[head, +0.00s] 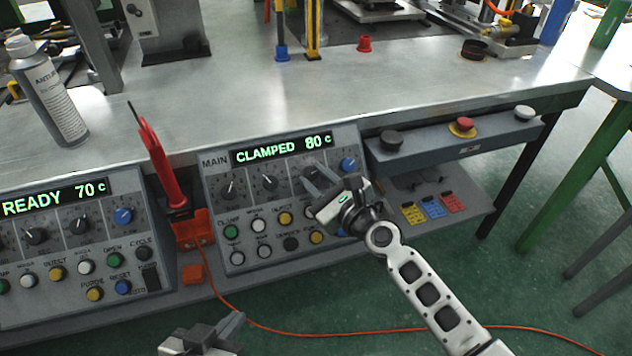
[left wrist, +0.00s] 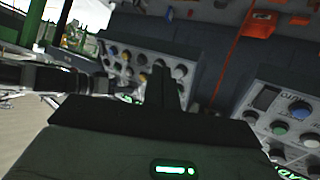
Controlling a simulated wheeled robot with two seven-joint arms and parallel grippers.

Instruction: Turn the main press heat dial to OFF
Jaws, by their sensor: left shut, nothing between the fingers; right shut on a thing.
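The main press panel (head: 213,160) stands at the front of the bench, its display (head: 282,147) reading "CLAMPED 80 c". Below it is a row of dials: two dark ones (head: 269,183) at left and a blue knob (head: 348,164) at right. My right gripper (head: 312,180) is at the third dial between them, shut on it; its fingers hide most of that dial, and its label and pointer cannot be read. My left gripper (head: 232,325) is shut and empty, low in front of the panels; its fingers also show in the left wrist view (left wrist: 165,90).
A second panel (head: 75,240) reading "READY 70 c" stands at left. Between the panels is a red tool (head: 162,165) in an orange holder (head: 192,228) with an orange cable. A spray can (head: 48,95) stands on the bench; a button box (head: 455,140) is at right.

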